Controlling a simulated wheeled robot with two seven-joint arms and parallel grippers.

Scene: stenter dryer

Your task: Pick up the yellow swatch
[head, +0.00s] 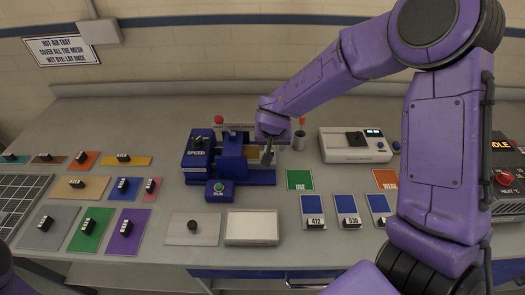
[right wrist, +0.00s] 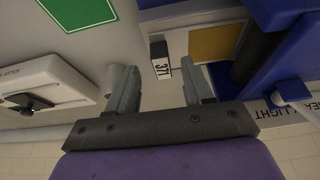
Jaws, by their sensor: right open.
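A yellow swatch (right wrist: 215,43) lies at the blue machine (head: 230,165), partly covered by blue parts in the right wrist view. In the head view a small strip of this swatch (head: 252,155) shows beside my right gripper (head: 267,156). A black block with a white numbered label (right wrist: 160,58) sits at the swatch's edge. My right gripper, seen also in the right wrist view (right wrist: 160,76), is open, with the labelled block in the gap between its fingertips in that picture. Contact cannot be told. Another mustard-yellow swatch (head: 112,160) lies on the table at the left. My left gripper is out of view.
A green card (head: 299,180) and several blue swatches (head: 312,204) lie right of the machine. More coloured swatches with black blocks cover the left. A white pad (head: 252,228) lies in front.

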